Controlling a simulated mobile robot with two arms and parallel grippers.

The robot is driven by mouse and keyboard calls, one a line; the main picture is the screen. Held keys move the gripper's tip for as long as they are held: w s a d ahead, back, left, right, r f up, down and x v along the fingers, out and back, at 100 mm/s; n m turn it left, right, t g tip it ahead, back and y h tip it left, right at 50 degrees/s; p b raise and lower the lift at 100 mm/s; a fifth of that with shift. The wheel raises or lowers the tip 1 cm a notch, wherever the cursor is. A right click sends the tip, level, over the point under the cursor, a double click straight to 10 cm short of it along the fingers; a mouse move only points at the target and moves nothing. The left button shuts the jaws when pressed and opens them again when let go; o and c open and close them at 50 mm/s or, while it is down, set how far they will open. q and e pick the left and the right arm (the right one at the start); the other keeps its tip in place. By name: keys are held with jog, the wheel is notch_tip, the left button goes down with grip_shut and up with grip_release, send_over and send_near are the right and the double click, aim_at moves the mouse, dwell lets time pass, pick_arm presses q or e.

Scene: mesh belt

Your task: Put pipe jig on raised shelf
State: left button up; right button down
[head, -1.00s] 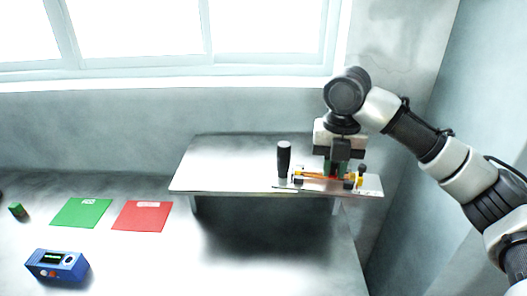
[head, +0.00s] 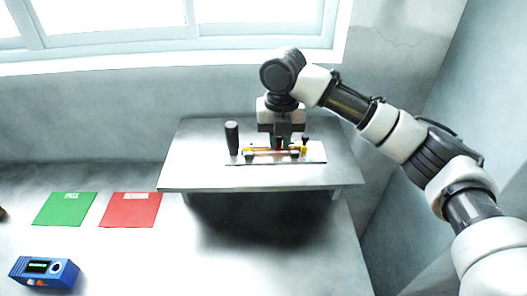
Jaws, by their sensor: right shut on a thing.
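The pipe jig (head: 314,155) is a thin pale plate with a tall black handle (head: 232,138) at its left end and an orange-yellow bar with small dark fittings along it. It is over the middle of the raised shelf (head: 200,176), a grey board on short legs. My right gripper (head: 281,143) points down and is shut on the jig near its middle, hiding part of it. I cannot tell whether the plate touches the shelf or hangs just above it. My left gripper is not in view.
A green mat (head: 65,209) and a red mat (head: 130,210) lie on the table (head: 120,262) at left. A blue device with a display (head: 44,271) stands in front of them. A window and wall are behind the shelf. The shelf's left part is clear.

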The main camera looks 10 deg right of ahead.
aim_at(264, 155)
jog(key=a+f, duration=0.1)
jog(key=w+a, duration=0.1)
jog(key=a, duration=0.1)
jog(key=shift+w+f+p, duration=0.2)
jog(key=shift+f+p, duration=0.2)
jog(key=shift+a+f, duration=0.1)
jog(key=shift+f, duration=0.05)
notch_tip(264, 155, down, 3)
jog(key=shift+p, duration=0.75)
jog(key=shift+f, duration=0.35)
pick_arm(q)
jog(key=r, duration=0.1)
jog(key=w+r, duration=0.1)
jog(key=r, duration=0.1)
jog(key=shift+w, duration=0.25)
pick_arm(e)
jog(key=shift+f, duration=0.1)
jog(key=c, duration=1.1)
grip_release()
jog(key=shift+s+f, duration=0.1)
jog(key=shift+f, duration=0.05)
jog(key=shift+o, duration=0.2)
